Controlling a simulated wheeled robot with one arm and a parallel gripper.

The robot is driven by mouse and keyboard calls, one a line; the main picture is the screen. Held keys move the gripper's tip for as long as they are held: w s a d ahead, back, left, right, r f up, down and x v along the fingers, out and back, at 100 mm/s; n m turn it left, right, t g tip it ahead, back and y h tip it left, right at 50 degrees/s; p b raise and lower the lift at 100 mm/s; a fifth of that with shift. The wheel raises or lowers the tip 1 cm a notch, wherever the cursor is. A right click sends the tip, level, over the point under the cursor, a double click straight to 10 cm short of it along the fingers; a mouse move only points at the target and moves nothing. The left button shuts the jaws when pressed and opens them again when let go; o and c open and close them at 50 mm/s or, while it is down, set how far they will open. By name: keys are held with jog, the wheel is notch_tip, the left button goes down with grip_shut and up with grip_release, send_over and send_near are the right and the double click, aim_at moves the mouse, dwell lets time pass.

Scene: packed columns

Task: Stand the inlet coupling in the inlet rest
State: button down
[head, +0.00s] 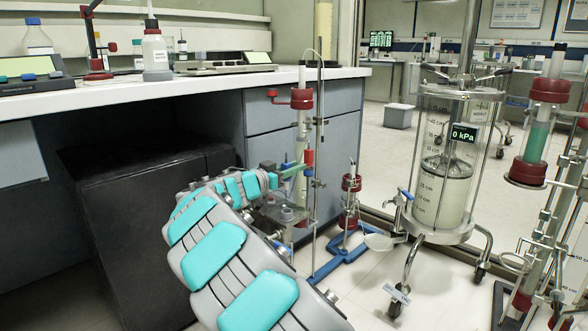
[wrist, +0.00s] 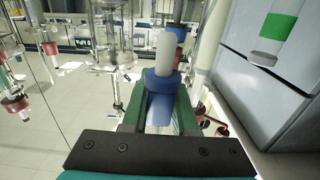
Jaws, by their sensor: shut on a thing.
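My gripper (head: 290,172) is stretched out beside a glass column on a stand in the head view. In the wrist view its green fingers (wrist: 160,112) are shut on a blue collar piece (wrist: 161,84) with a pale tube rising from it, which appears to be the inlet coupling. The piece stands roughly upright between the fingers. Its lower part is partly hidden by the fingers. A second blue fitting (wrist: 178,31) shows just behind its top. I cannot pick out the inlet rest with certainty in either view.
A large clear vessel (head: 443,165) on wheeled legs stands further right. The bench (head: 200,86) is at left.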

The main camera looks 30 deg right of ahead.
jog(key=shift+f+b, duration=0.3)
jog(key=shift+b, duration=0.45)
jog(key=shift+f+b, duration=0.55)
jog(key=shift+f, duration=2.05)
jog(key=shift+f, duration=1.65)
jog(key=c, duration=0.6)
grip_release()
jog(key=v, duration=0.7)
jog(key=shift+s+a, duration=0.15)
jog(key=shift+a, duration=0.2)
